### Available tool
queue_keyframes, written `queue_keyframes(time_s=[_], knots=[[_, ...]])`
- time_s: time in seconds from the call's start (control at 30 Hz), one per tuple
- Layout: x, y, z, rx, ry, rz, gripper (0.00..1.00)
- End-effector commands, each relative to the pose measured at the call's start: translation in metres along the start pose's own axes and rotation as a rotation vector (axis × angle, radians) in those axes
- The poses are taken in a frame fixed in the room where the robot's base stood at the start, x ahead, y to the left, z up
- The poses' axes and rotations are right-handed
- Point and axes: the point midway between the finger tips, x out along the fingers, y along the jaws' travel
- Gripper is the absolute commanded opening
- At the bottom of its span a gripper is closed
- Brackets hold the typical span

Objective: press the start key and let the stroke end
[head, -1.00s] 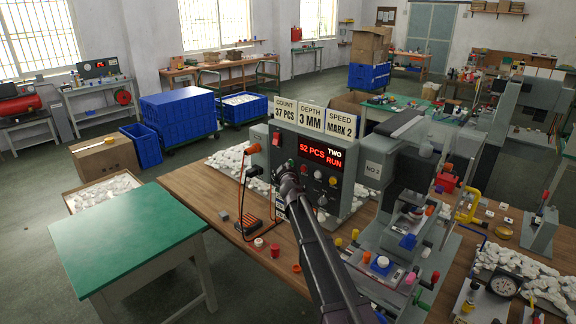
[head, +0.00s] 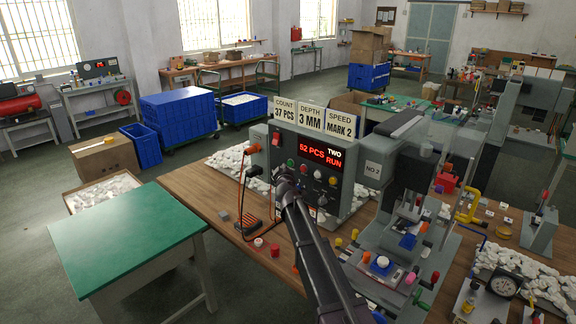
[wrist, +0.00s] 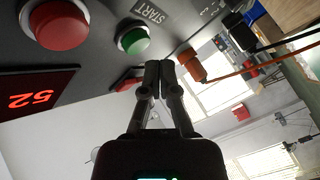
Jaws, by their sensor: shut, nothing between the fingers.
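The grey control box (head: 352,165) stands on the wooden bench, with a red display (head: 320,156) reading "TWO", "52 PCS" and "RUN". The round green start key (head: 290,163) is on its face; in the wrist view the green key (wrist: 133,40) sits beside a START label. My gripper (head: 283,184) is shut and empty, just below the key in the head view. In the wrist view the closed fingertips (wrist: 160,66) look apart from the key. The pad printer (head: 400,130) is right of the box, its dark head (head: 413,171) low over the work area.
A red button (wrist: 60,24) is close to the green key. An orange plug and cable (wrist: 192,64) stand out from the box near my fingertips. Small caps (head: 258,242) lie on the bench front. A green table (head: 125,235) is at the left.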

Motion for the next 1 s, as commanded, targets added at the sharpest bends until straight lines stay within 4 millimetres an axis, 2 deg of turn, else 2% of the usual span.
queue_keyframes(time_s=[1.0], knots=[[-0.042,-0.030,-0.030,0.000,0.000,0.000,0.00]])
